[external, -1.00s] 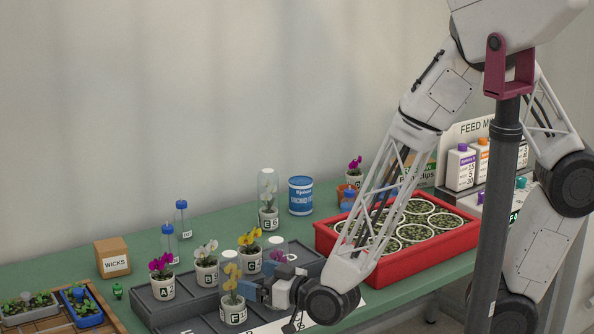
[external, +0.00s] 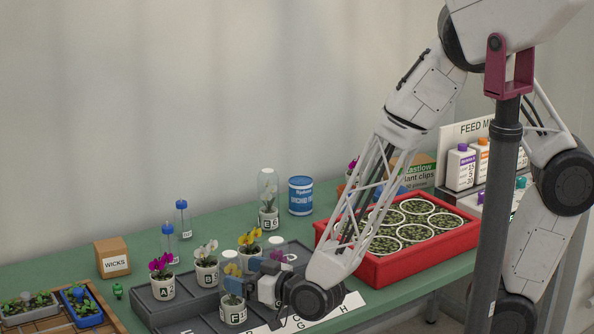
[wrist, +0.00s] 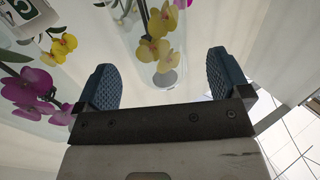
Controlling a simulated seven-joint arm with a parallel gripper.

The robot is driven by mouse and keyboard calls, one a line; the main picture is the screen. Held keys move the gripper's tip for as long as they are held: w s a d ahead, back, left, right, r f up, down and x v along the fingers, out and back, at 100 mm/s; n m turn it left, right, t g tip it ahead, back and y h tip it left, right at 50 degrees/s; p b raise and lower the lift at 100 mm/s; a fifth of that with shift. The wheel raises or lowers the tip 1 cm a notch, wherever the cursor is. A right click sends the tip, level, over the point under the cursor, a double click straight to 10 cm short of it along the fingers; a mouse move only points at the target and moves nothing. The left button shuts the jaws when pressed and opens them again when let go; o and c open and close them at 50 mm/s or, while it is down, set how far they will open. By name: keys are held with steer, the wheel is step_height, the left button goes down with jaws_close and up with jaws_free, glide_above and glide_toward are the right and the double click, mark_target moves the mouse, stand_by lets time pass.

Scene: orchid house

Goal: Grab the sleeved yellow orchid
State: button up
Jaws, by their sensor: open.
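The sleeved yellow orchid stands upright in a white pot marked F (external: 233,314) at the front of the dark grey tray. Its clear sleeve (external: 231,256) rises above the pot, with yellow blooms inside. My gripper (external: 243,279) is open at the right of the sleeve, and its blue fingers overlap the sleeve in the external view. In the wrist view, the yellow blooms (wrist: 155,47) in their sleeve lie ahead of the gap between my gripper's two fingers (wrist: 161,72). Whether either finger touches the sleeve I cannot tell.
A pink-flowered plant (external: 280,256) is partly hidden by my gripper. A red tray (external: 372,272) of round pots lies to the right.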

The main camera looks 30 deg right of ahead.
mark_target(229, 268)
steer(key=shift+x, duration=2.15)
steer(key=shift+d+r, duration=0.1)
steer(key=shift+r, duration=0.05)
steer(key=shift+c, duration=0.2)
steer(key=c, duration=1.3)
steer(key=shift+r, duration=0.1)
